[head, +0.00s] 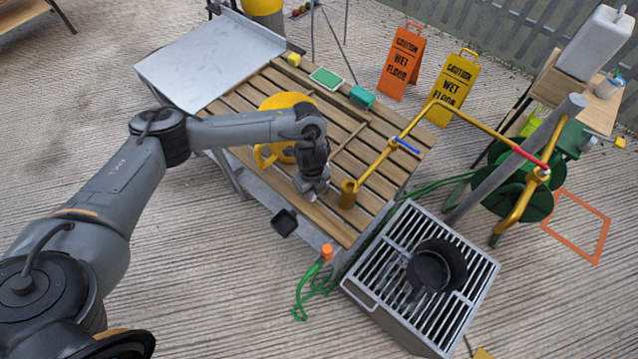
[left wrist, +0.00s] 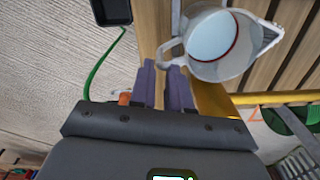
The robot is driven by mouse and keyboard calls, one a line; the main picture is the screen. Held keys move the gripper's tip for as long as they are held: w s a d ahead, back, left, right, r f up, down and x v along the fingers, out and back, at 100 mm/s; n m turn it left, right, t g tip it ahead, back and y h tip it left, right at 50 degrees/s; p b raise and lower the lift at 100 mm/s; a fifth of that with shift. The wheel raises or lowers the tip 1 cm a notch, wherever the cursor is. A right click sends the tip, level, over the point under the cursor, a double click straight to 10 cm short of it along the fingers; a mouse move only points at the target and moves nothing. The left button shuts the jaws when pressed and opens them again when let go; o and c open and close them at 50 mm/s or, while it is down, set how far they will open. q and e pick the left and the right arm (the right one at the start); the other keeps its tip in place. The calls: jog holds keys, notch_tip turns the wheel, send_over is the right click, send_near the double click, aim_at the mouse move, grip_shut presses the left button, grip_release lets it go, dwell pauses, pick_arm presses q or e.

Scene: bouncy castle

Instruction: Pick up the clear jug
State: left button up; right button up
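The clear jug (left wrist: 215,42) shows in the left wrist view at the upper right, seen from above, with a pale inside, a red line and a spout at its right. Its handle (left wrist: 169,52) points left, just beyond the tip of the right-hand finger. My left gripper (left wrist: 163,82) has its two fingers apart, with a narrow gap and nothing visible between them. In the head view my left gripper (head: 312,188) is low over the slatted wooden table (head: 232,102), near its front edge. It mostly hides the jug there. My right gripper is in neither view.
A yellow watering can (head: 286,101) stands behind the gripper. A brass-coloured pipe (head: 366,174) rises at the right of the table. A black pot (head: 437,266) sits on the grill (head: 393,300). A black container (head: 285,222) is at the table's front side. Green and teal items lie at the back.

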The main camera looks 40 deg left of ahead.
pick_arm(q)
jog(key=shift+a+f+b, duration=0.1)
jog(key=shift+f+b, duration=0.3)
jog(key=shift+f, duration=2.6)
grip_shut()
